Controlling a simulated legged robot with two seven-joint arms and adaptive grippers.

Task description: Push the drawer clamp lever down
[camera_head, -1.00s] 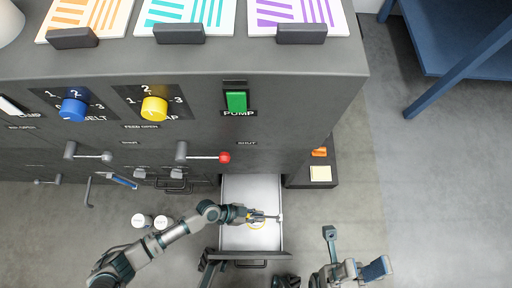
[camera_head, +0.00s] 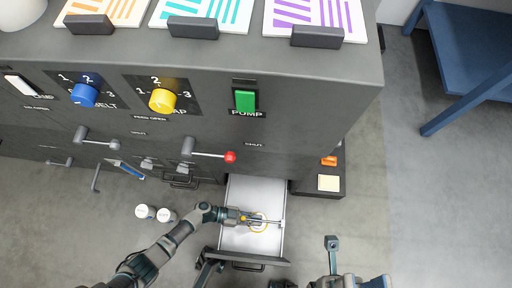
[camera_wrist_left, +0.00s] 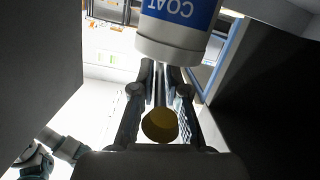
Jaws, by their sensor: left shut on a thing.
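The grey panel carries a lever with a red knob (camera_head: 210,154) and a shorter grey lever (camera_head: 97,140), both lying sideways. I cannot read which is the drawer clamp lever. My left gripper (camera_head: 248,219) is over the open pale drawer (camera_head: 238,240), pointing right, below and apart from both levers. It is shut on a yellow thing, seen as a yellow round end (camera_wrist_left: 160,125) between the fingers in the left wrist view. A thin grey rod (camera_head: 272,222) extends right from the gripper.
A white can marked COAT (camera_wrist_left: 178,30) is close in the left wrist view. A green pump switch (camera_head: 245,100) and blue (camera_head: 84,95) and yellow (camera_head: 162,100) dials are on the panel.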

